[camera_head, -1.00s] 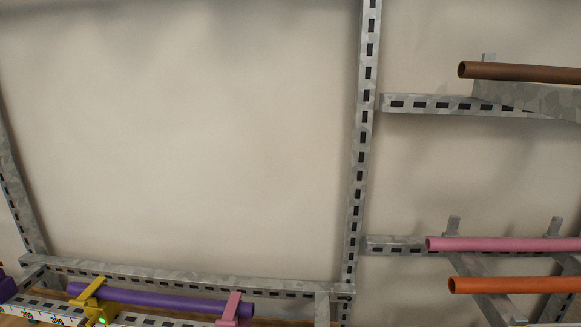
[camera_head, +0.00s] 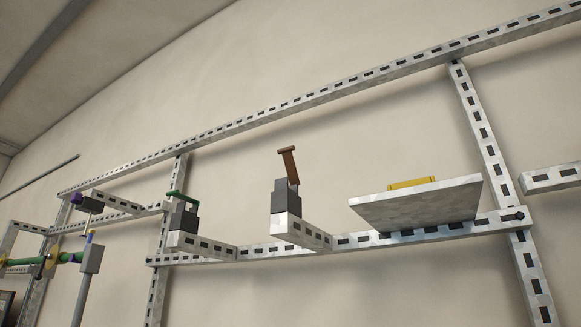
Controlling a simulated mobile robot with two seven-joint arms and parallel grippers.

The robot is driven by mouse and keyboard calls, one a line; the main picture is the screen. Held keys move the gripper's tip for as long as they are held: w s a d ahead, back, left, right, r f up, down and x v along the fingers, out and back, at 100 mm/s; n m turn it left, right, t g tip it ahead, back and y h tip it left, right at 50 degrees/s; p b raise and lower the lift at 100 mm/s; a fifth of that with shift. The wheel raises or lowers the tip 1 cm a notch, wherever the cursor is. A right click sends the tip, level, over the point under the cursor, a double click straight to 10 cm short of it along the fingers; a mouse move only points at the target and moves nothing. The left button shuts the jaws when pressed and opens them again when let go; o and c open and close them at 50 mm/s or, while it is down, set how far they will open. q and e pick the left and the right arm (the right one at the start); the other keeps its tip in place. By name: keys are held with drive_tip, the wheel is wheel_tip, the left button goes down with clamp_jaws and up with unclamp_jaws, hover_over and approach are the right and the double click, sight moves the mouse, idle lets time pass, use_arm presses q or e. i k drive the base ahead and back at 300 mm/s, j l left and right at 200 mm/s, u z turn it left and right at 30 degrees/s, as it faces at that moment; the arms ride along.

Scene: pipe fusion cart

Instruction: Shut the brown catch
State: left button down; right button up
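The brown catch (camera_head: 289,166) stands up from a dark grey block (camera_head: 285,198) on a short metal bracket, near the middle of the head view. Its lever is raised and tilted, with a small crossbar at the top, so it looks open. A green catch (camera_head: 177,194) sits on a similar dark block (camera_head: 183,217) to its left and lies much flatter. Neither of my grippers shows in the view.
A slotted metal rail (camera_head: 370,240) carries the brackets along the wall. A pale shelf (camera_head: 420,205) with a yellow item (camera_head: 412,184) juts out at right. An upright post (camera_head: 500,180) stands beyond it. A grey pole device (camera_head: 90,260) is at far left.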

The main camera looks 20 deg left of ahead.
sight(287, 154)
drive_tip(key=j+z, duration=0.1)
drive_tip(key=j, duration=0.3)
drive_tip(key=k+j+z, duration=0.1)
drive_tip(key=j, duration=0.3)
drive_tip(key=k+j+z, duration=0.15)
drive_tip(key=j, duration=0.25)
drive_tip(key=k+j+z, duration=0.1)
drive_tip(key=j, duration=0.3)
